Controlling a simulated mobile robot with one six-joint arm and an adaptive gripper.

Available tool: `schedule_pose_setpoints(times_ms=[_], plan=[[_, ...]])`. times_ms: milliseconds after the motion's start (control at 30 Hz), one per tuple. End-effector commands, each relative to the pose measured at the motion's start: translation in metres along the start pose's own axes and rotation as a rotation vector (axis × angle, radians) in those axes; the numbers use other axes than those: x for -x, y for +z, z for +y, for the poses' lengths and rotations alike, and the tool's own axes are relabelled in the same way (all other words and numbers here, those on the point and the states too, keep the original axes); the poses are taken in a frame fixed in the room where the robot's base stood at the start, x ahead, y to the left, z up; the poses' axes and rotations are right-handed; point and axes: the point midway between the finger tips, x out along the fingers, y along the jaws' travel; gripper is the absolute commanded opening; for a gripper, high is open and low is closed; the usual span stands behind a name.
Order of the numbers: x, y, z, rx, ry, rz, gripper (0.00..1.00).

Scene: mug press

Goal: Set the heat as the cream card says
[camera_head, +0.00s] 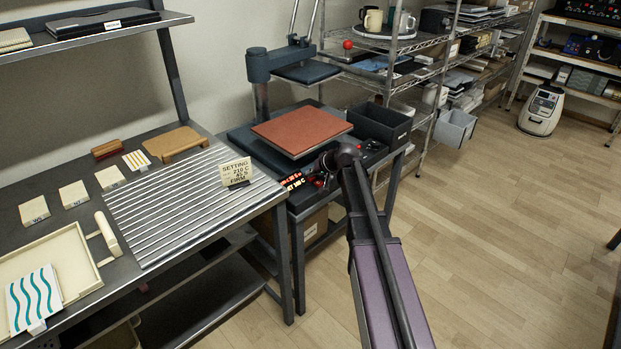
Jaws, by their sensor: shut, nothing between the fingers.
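The cream card (236,172) stands upright on the striped mat. Its lines look like "SETTING", "210 C", a time too small to read surely, and "FIRM". The heat press (257,68) stands on the stand beyond the workbench, with a red-brown pad (301,129) on its bed. A display with small glowing orange-red characters (293,181) is on its front; I cannot read the values surely. My gripper (322,178) is at the press's front controls, just right of the display, shut and empty. My arm and gripper hide part of the controls, and contact cannot be told.
A black open bin (379,127) stands right of the pad, close to my arm. The workbench on the left holds a striped mat (150,222), cream blocks (74,194) and a cream tray (88,281).

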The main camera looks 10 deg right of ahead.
Motion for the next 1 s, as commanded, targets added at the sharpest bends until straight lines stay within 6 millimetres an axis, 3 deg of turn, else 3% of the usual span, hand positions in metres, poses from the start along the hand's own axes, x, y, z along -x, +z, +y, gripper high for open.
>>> schedule_pose_setpoints(times_ms=[1000], plan=[[0.0041,-0.0029,-0.0031,0.0,0.0,-0.001,0.0]])
